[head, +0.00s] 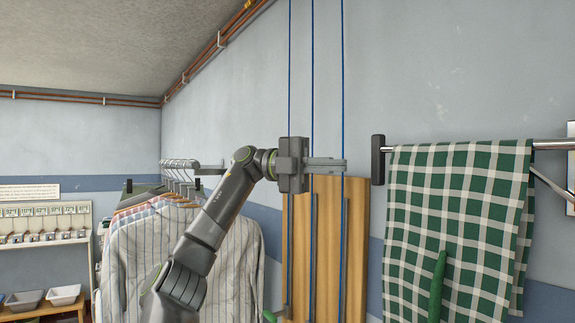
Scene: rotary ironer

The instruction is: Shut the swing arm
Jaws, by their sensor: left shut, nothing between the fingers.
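A chrome bar (551,145), which looks like the swing arm, comes in from the right edge and ends in a black grip (378,160). A green and white checked cloth (455,215) hangs over it and hides most of the bar. My left gripper (342,164) is shut and empty, pointing right. In the picture its fingertips are a little left of the black grip, with a narrow gap between; I cannot tell the difference in depth. The bar's pivot is not clearly visible. My right gripper is not in view.
A wooden board (327,250) and blue cords (313,70) are behind my gripper. Striped shirts (130,245) hang from a rail (190,165) at left. A green object (438,285) shows before the cloth.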

